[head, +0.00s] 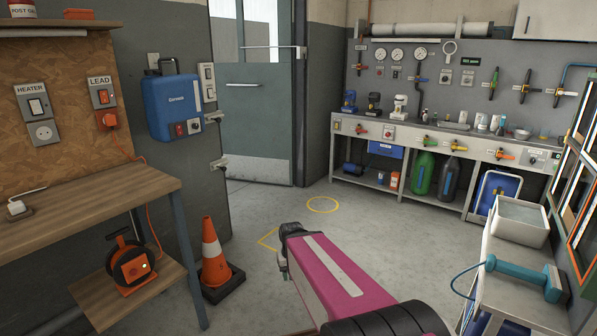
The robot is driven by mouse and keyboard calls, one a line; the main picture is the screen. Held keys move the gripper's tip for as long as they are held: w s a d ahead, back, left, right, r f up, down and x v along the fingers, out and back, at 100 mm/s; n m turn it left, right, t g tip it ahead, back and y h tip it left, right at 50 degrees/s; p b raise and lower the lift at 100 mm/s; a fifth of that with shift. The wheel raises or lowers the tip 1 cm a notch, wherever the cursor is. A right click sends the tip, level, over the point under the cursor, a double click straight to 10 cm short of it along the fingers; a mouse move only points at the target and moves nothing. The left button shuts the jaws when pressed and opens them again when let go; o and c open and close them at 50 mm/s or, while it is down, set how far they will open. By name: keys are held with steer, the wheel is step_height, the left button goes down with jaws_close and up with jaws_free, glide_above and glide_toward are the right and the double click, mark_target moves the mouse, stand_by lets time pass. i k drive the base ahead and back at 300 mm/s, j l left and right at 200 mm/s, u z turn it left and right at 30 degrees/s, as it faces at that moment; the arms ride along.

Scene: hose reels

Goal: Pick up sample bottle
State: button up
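Several small bottles and jars, some pale, some dark, stand on the long grey workbench (450,140) along the back wall. A white container (483,122) is among them, near the bench's middle right. They are too small to tell which is the sample bottle. My magenta arm reaches forward from the bottom of the head view. My gripper (283,264) is at its far end, over the open floor, well short of the bench and apart from everything. Its fingers are small and partly hidden by the arm, so I cannot tell whether they are open.
An orange traffic cone (214,255) stands left of my arm, beside a wooden table (90,205) with a cable reel (130,265) on its lower shelf. At right, a side bench holds a grey tub (520,222) and a teal tool (525,275). The middle floor is clear.

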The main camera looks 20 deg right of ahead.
mark_target(483, 121)
steer(key=i+l+z, duration=0.15)
steer(key=i+z, duration=0.2)
steer(key=i, duration=0.35)
steer(key=i+z, duration=0.3)
steer(key=i, duration=0.4)
steer(key=i+j+z, duration=0.2)
steer(key=i+z, duration=0.15)
steer(key=i, duration=0.35)
steer(key=i+z, duration=0.35)
steer(key=i+j+z, duration=0.1)
steer(key=i+z, duration=0.25)
steer(key=i, duration=0.25)
steer(key=i+j+z, duration=0.2)
steer(key=i+z, duration=0.75)
steer(key=i, duration=0.15)
